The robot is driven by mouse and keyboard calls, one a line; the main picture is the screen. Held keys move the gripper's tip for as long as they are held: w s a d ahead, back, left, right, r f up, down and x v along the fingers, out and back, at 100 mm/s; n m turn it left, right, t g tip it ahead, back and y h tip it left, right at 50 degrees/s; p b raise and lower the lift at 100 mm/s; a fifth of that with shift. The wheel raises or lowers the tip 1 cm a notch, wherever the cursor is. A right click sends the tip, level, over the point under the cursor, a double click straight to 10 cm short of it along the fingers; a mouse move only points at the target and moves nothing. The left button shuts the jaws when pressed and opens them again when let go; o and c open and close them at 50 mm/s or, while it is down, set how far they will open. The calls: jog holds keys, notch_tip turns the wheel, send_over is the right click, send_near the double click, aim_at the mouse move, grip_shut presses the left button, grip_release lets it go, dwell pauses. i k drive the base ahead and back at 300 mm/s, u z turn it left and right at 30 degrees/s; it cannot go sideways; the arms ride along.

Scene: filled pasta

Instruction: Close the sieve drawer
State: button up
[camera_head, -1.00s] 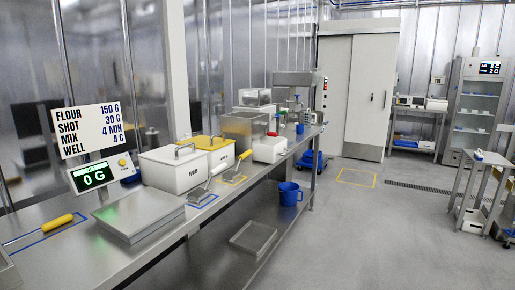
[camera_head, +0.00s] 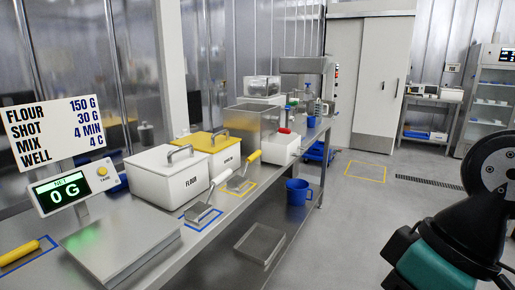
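I cannot make out a sieve drawer for certain in the head view. A white box with a red top piece (camera_head: 285,147) stands on the long steel counter (camera_head: 222,205), beside an open-looking steel bin (camera_head: 250,122). A grey machine (camera_head: 303,75) stands at the counter's far end; I cannot tell whether it has a drawer. Dark and teal links of my arm show at the lower right. My gripper is not in view.
A white flour bin (camera_head: 166,180) and a yellow-lidded bin (camera_head: 216,150) stand on the counter, with scoops beside them. A scale display (camera_head: 70,189) is at left. A blue bucket (camera_head: 297,191) and metal tray (camera_head: 260,243) sit below. The floor right of the counter is clear.

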aim_at(278, 148)
jog(key=z, duration=0.45)
jog(key=i, duration=1.9)
jog(key=u, duration=0.1)
